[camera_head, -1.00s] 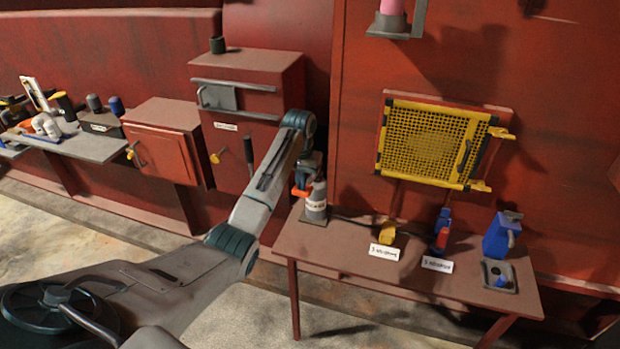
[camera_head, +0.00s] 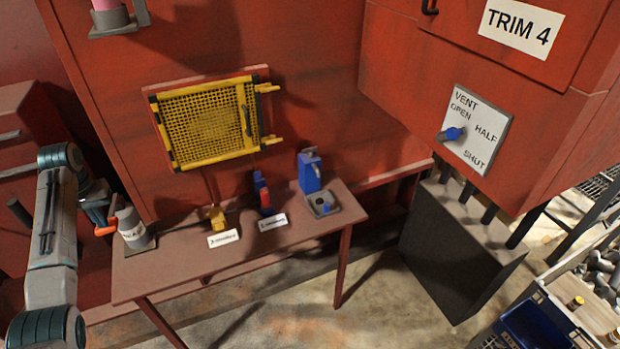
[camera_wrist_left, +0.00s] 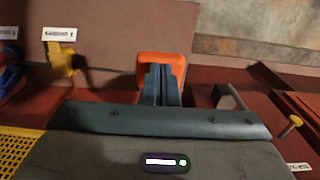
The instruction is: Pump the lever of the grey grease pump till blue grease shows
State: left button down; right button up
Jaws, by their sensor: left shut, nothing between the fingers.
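The grey grease pump (camera_head: 133,228), a small can with a white label, stands at the left end of the brown table (camera_head: 185,262) in the head view. An orange part (camera_head: 105,230), seemingly its lever grip, sticks out to its left. My left gripper (camera_head: 98,212) is beside the pump's top, at the orange part. In the left wrist view its dark fingers (camera_wrist_left: 160,85) are shut and empty, with the orange part (camera_wrist_left: 161,58) right behind their tips. I cannot tell whether they touch it. No blue grease shows on the pump. My right gripper is not in view.
On the table stand a yellow item (camera_head: 216,217), a blue-and-red item (camera_head: 263,195), a blue jug (camera_head: 309,172) and a grey tray (camera_head: 335,208). A yellow mesh panel (camera_head: 208,122) hangs behind. A red box with a vent dial (camera_head: 478,130) juts out at right.

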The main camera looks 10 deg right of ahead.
aim_at(109, 232)
pick_arm(q)
jog(key=shift+f, duration=0.15)
jog(key=shift+s+f+b, duration=0.1)
jog(key=shift+f+b, duration=0.55)
jog(key=shift+f, duration=1.9)
jog(key=shift+r+p, duration=0.4)
jog(key=shift+r, duration=0.25)
notch_tip(109, 232, up, 3)
jog(key=shift+r, duration=0.55)
